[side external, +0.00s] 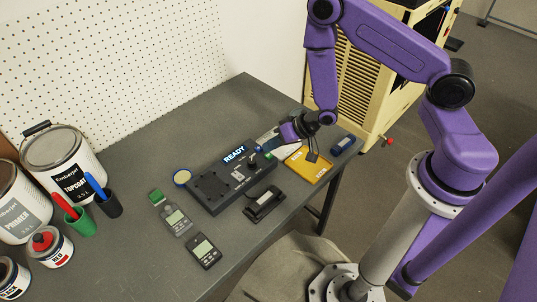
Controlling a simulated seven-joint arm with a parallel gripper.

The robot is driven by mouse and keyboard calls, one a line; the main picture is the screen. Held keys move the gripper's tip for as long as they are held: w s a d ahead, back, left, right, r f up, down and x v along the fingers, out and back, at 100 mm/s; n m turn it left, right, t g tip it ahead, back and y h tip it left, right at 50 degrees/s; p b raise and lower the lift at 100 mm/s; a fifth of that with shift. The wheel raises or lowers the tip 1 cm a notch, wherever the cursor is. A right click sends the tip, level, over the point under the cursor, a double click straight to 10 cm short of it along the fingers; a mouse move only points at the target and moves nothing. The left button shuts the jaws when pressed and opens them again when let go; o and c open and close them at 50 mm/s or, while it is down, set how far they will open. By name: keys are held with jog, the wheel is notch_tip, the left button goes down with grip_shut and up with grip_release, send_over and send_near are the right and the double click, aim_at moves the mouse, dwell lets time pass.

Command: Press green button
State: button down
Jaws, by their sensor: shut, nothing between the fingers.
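A dark control box (225,192) with a lit READY display (234,154) lies on the grey bench. A small green spot, which looks like the green button (269,155), shows at the box's right end, close to my gripper's left side. It is too small to make out clearly. My gripper (312,157) is shut and empty, pointing down above the yellow tray, to the right of the box. It appears apart from the green spot, but its exact height and gap are hard to judge. Part of the box's far right end is hidden by my gripper.
A yellow tray (297,169) lies under my gripper, with a blue item (343,145) beyond it. A black device (263,204) lies in front of the box. Handheld meters (205,250) lie nearer. Paint cans (62,160) and pen cups (80,222) stand left. A pegboard (110,70) stands behind.

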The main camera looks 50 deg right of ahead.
aim_at(272, 155)
jog(key=shift+f, duration=0.2)
jog(key=shift+f, duration=0.25)
jog(key=shift+f, duration=0.45)
dwell(0.7)
dwell(0.3)
jog(key=shift+r, duration=0.9)
jog(key=shift+r, duration=0.1)
jog(key=shift+r, duration=2.4)
